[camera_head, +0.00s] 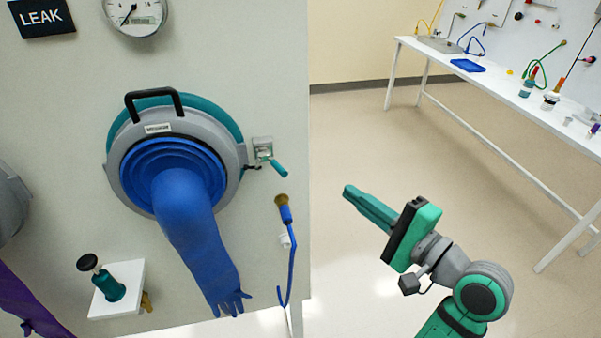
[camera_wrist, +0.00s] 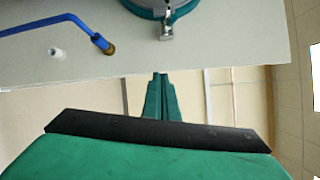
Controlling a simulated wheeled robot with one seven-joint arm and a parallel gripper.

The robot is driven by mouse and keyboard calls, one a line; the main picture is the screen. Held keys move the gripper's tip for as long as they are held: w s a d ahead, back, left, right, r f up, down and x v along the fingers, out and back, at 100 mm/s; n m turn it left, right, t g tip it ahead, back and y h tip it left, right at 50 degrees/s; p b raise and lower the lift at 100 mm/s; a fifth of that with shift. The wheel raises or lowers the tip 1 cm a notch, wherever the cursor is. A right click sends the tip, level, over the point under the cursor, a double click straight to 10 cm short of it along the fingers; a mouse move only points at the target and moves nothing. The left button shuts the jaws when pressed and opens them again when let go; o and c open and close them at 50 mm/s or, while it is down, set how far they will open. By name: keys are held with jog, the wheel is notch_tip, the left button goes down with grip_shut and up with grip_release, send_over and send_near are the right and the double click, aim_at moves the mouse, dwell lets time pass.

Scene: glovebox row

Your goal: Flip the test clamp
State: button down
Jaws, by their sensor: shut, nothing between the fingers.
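The test clamp (camera_head: 264,149) looks like a small metal fitting on the panel, at the right rim of the grey glove port. Its teal handle (camera_head: 279,168) slants down to the right. In the wrist view a metal fitting (camera_wrist: 167,30) at the top, below the port rim, appears to be the clamp; its handle is not clear there. My gripper (camera_head: 348,191) is shut and empty, to the right of the panel edge and lower than the clamp, apart from it. Its closed fingertips also show in the wrist view (camera_wrist: 160,78).
A blue glove (camera_head: 195,235) hangs from the port (camera_head: 228,190). A white bench (camera_head: 500,95) stands back right. Open floor lies between.

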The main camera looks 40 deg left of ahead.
aim_at(277, 165)
jog(key=s+a+r+n+g, duration=0.1)
jog(key=s+a+r, duration=0.2)
jog(key=a, duration=0.8)
jog(key=shift+s+a+g, duration=0.25)
jog(key=shift+s+g, duration=0.05)
